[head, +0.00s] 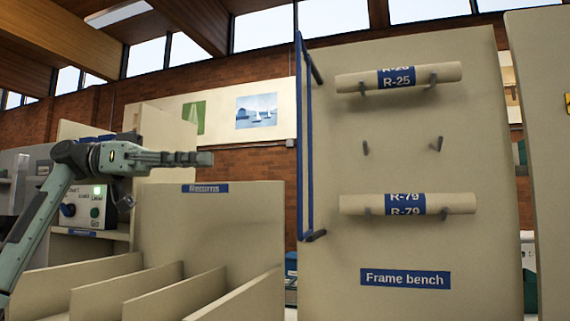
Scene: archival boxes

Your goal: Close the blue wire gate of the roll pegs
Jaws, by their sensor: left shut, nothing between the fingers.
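The blue wire gate (302,140) is a tall narrow frame at the left edge of the peg board (400,245). It is swung out from the board and seen nearly edge-on, with dark hinge mounts at top and bottom. Two rolls rest on pegs: R-25 (350,82) above and R-79 (355,204) below. The middle pair of pegs (366,148) is bare. My left gripper (208,159) is shut and empty, pointing right, well to the left of the gate and apart from it. My right gripper is not in view.
A bin with upright dividers (150,290) and a Returns panel (215,240) stand below my left gripper. A control box (90,207) is at the left. A tall beige panel (542,120) stands at the right. The air between gripper and gate looks clear.

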